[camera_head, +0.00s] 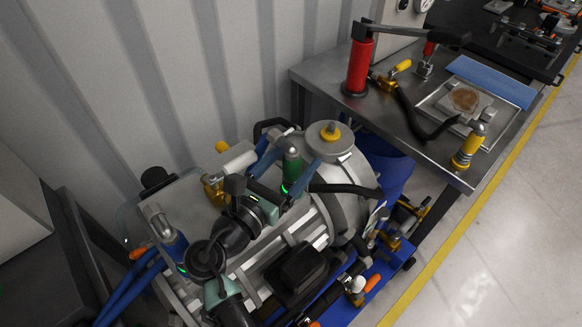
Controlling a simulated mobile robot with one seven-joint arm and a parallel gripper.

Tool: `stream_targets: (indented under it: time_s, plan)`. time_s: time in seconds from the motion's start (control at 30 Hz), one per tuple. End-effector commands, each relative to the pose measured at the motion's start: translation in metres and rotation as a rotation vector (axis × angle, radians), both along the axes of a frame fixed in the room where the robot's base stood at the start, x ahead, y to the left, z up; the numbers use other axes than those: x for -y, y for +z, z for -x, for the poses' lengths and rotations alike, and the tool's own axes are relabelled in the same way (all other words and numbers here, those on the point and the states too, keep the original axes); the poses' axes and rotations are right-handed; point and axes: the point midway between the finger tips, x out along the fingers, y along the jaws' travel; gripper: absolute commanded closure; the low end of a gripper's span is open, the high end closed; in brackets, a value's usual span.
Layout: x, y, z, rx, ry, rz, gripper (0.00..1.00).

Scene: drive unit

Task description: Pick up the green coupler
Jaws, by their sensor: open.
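The green coupler (291,168) stands upright on top of the grey drive unit (341,208). It has a silver upper end and a glowing green band low on its body. My gripper (300,154) reaches in from the lower left. Its two blue-grey fingers are apart, one on each side of the green coupler in the picture. I cannot tell whether either finger touches it. The foot of the coupler is hidden behind my dark and teal wrist.
A blue coupler (173,247) stands at the left, and a yellow-capped round housing (330,142) is close behind the fingers. A black hose (346,188) runs right. The steel table (402,144) holds a red cylinder (359,61) and a yellow coupler (468,147). Floor shows at right.

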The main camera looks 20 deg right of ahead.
Motion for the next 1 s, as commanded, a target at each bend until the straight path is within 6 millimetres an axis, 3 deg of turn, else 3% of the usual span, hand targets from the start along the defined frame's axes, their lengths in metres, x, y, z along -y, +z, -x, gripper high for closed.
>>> stream_targets:
  time_s: [0.13,0.57,1.0]
  plan:
    - [-0.0005,-0.0003,0.0,-0.001,0.001,-0.001,0.23]
    - [-0.0009,-0.0002,0.0001,0.0,0.001,-0.001,1.0]
    - [-0.0008,0.0039,-0.0001,0.004,0.001,0.001,1.0]
